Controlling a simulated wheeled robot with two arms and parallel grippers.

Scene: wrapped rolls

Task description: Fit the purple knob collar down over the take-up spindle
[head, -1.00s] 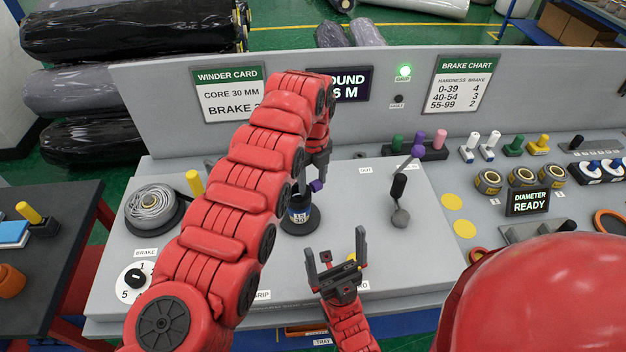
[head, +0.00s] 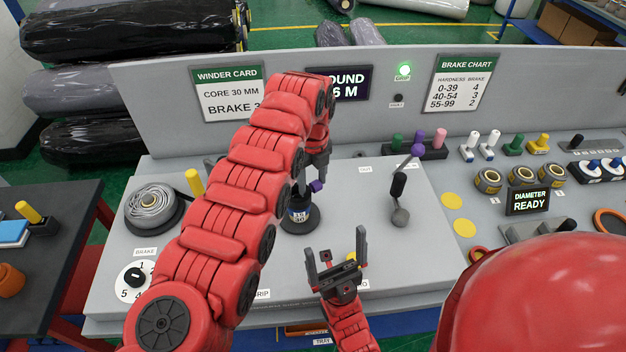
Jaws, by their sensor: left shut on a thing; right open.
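My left gripper (head: 309,182) is shut at the upper middle of the grey panel, pointing down. A small purple knob (head: 317,187) shows at its fingertips; the rest of the knob collar is mostly hidden by the gripper. My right gripper (head: 335,246) is open and empty, below and right of the spindle.
A grey wound roll (head: 153,206), a yellow peg (head: 195,182) and a brake dial (head: 135,279) are at the left. Bare panel lies between spindle and crank. My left arm covers the panel's middle left.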

